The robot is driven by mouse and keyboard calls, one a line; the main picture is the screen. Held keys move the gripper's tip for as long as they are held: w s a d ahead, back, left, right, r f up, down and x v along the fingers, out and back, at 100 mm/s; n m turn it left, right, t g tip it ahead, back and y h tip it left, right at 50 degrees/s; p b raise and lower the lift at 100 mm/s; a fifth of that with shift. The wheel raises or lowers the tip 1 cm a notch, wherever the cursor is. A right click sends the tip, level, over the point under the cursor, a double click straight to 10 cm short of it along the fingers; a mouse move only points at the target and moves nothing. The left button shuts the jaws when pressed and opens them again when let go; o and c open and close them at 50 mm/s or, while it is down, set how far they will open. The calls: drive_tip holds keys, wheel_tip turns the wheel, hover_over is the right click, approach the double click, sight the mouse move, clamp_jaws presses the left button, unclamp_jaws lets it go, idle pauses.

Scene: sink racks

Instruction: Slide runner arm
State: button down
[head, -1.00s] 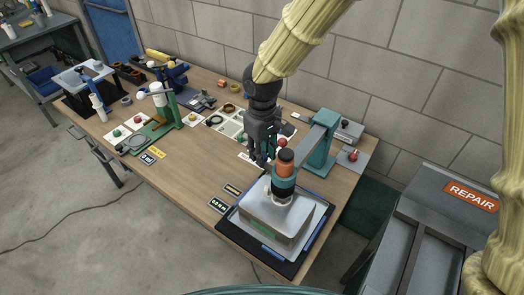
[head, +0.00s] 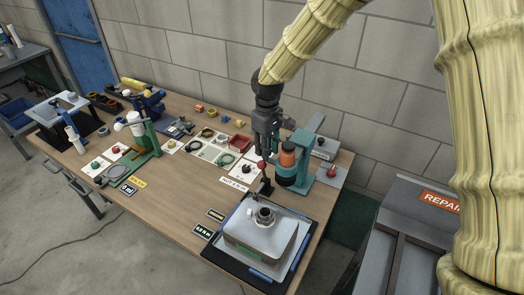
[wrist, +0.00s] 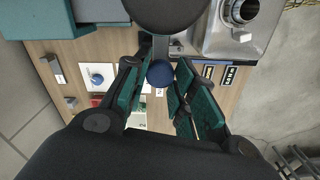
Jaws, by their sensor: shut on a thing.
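The runner arm has a teal post (head: 308,160) at the back right of the bench. Its hanging head, with an orange band (head: 288,157) over a teal-and-dark lower part, is close beside the post, behind the grey box (head: 265,252). The box's round metal fitting (head: 264,215) is uncovered. My gripper (head: 275,155) is at the left of this head. In the wrist view my gripper (wrist: 160,88) is shut on a dark blue ball knob (wrist: 160,73) between its fingers. The knob is hidden in the head view, so its joint to the runner cannot be seen.
A red ball (head: 262,165) on a dark post stands close to my gripper at the left. The box rests on a black tray (head: 230,266). Small parts on cards (head: 212,152) and a green stand (head: 146,162) lie further left. The block wall is close behind.

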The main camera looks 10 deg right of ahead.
drive_tip(key=shift+w+d+r, duration=0.1)
drive_tip(key=shift+w+r, duration=0.1)
drive_tip(key=shift+w, duration=0.05)
drive_tip(key=c, duration=1.3)
unclamp_jaws()
drive_tip(key=shift+o, duration=0.8)
drive_tip(key=shift+w+d+f, duration=0.1)
drive_tip(key=shift+f, duration=0.05)
wheel_tip(320, 180, up, 12)
